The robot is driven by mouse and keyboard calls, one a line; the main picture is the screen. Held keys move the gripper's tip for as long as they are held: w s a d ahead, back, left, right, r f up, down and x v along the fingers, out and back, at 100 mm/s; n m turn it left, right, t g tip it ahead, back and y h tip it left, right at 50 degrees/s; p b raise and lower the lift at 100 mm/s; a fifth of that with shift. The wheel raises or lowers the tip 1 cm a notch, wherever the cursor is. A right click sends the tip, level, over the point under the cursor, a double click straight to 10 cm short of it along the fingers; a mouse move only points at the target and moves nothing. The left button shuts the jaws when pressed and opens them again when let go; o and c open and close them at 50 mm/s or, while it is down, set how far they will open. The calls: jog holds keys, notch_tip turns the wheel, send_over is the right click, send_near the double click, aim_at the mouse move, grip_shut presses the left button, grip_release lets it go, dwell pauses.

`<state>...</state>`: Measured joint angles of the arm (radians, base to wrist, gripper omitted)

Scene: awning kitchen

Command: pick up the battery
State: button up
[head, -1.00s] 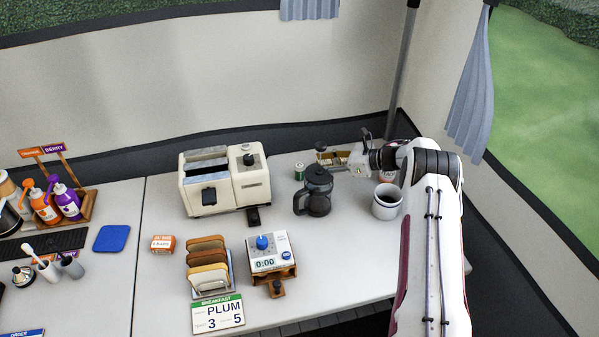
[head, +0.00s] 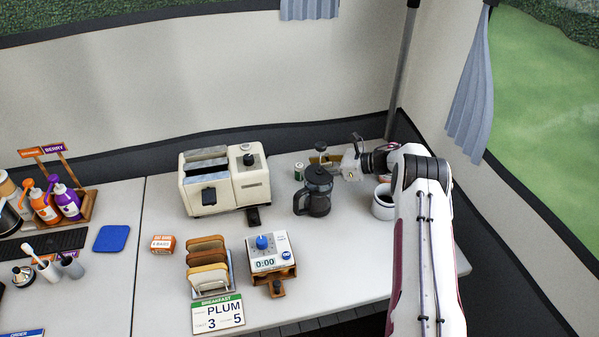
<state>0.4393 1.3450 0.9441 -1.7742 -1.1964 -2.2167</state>
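The battery (head: 299,171) looks like a small green and white cylinder. It stands upright near the back of the table, between the toaster and the dark coffee press, and appears free. My gripper (head: 341,168) reaches in from the right, pointing left, behind and right of the coffee press. It is to the right of the battery with a clear gap between them. The fingertips are small and partly lost against the press and a brown object, so their opening does not show clearly.
The coffee press (head: 316,192) stands in front of the battery. A brown object with a dark knob (head: 321,147) is just behind my gripper's tip. The cream toaster (head: 222,181) is left of the battery. A white mug (head: 383,203) stands below my arm.

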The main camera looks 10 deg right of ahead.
aim_at(299, 165)
jog(key=shift+a+r+x, duration=0.15)
jog(key=shift+x, duration=1.15)
jog(key=shift+a+r+x, duration=0.1)
jog(key=shift+x, duration=1.2)
jog(key=shift+s, duration=0.2)
grip_shut()
